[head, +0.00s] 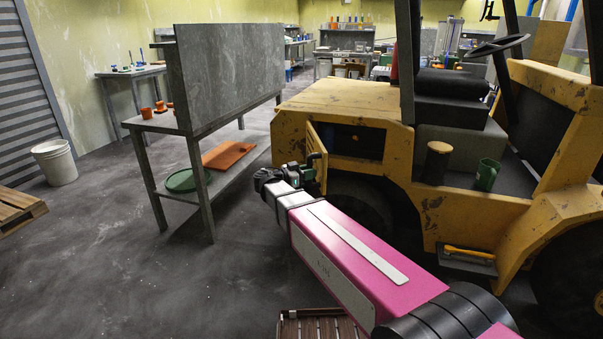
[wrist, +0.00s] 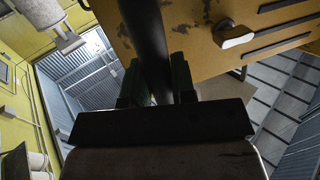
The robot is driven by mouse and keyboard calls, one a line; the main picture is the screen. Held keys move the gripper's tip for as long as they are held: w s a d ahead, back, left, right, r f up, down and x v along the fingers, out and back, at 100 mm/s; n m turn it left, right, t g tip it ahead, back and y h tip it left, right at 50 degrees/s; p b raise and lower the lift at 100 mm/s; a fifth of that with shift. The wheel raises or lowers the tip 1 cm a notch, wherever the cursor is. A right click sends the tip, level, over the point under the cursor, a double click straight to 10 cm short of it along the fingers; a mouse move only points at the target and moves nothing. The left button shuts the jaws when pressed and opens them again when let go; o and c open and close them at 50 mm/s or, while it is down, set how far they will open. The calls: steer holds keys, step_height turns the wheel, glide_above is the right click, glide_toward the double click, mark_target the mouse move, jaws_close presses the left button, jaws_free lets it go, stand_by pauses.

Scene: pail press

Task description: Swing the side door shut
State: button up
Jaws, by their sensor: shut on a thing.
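The side door (head: 314,138) is a small yellow panel on the flank of the yellow forklift (head: 340,97). It stands open, swung out from a dark opening (head: 362,142). In the wrist view a worn yellow panel (wrist: 205,50), which looks like the door, fills the upper right, with dark slots and a pale latch knob (wrist: 234,37). My gripper (head: 313,171) is at the door's outer side. In the wrist view its green fingers (wrist: 157,85) are shut around a dark upright bar (wrist: 143,30), apparently the door handle. The fingers partly hide the bar.
A grey bench (head: 205,125) with a tall back panel stands left of my gripper, with a green disc (head: 183,181) and an orange board (head: 228,155) on its lower shelf. The forklift's front wheel lies below the door. The floor (head: 120,240) at left is mostly clear.

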steer(key=shift+s+d, duration=0.1)
steer(key=shift+d, duration=0.5)
steer(key=shift+d, duration=0.85)
steer(key=shift+w+d, duration=0.2)
steer(key=shift+d, duration=0.85)
steer(key=shift+w+d, duration=0.15)
steer(key=shift+d, duration=0.95)
steer(key=shift+w+d, duration=0.2)
steer(key=shift+d, duration=0.85)
steer(key=shift+x, duration=4.15)
steer(key=shift+s, duration=0.2)
steer(key=shift+w+a+x, duration=0.1)
steer(key=shift+w+x, duration=0.2)
steer(key=shift+x, duration=1.05)
steer(key=shift+w+a+x, duration=0.15)
steer(key=shift+w+x, duration=0.1)
steer(key=shift+x, duration=1.1)
steer(key=shift+w+a+x, duration=0.1)
steer(key=shift+w+x, duration=0.2)
steer(key=shift+x, duration=1.05)
